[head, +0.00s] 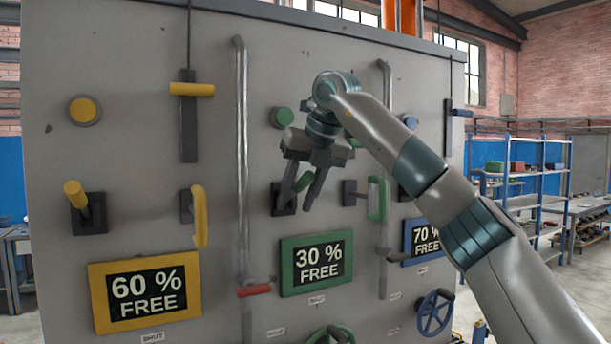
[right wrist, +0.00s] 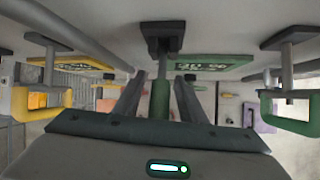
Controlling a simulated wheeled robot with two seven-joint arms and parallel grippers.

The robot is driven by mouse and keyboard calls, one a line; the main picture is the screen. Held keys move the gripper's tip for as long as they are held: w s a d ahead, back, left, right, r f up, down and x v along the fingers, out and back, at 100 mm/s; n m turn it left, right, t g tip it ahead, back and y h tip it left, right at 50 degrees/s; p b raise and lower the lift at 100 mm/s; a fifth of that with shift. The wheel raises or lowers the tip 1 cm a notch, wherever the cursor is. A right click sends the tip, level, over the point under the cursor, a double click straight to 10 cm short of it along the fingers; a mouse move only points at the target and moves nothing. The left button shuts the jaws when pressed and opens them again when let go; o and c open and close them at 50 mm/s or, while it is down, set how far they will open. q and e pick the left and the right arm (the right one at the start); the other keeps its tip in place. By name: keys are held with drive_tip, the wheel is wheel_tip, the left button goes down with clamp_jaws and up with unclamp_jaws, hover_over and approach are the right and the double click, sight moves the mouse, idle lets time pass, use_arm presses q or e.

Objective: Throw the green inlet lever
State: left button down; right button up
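The green lever (head: 303,182) sticks out from a dark base plate (head: 283,199) on the grey panel, above the green 30 % FREE sign (head: 316,263). My right gripper (head: 297,204) is at this lever, its fingers pointing down and partly covering it. In the right wrist view the green lever (right wrist: 161,100) stands between the two open fingers (right wrist: 158,97), with a visible gap on each side. Its dark mount (right wrist: 162,38) is beyond the fingertips. My left gripper is not in view.
A green U-shaped handle (head: 378,199) is just right of my right gripper. A yellow lever (head: 76,194) and yellow handle (head: 200,217) are to the left. Vertical pipes (head: 241,150) run on both sides. A green round knob (head: 282,117) sits above.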

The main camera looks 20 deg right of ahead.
drive_tip(key=shift+s+d+r, duration=0.1)
drive_tip(key=shift+s+r, duration=0.15)
drive_tip(key=shift+r, duration=0.2)
drive_tip(key=b+v, duration=0.2)
drive_tip(key=v, duration=1.4)
drive_tip(key=shift+r, duration=0.2)
drive_tip(key=shift+d+f, duration=0.1)
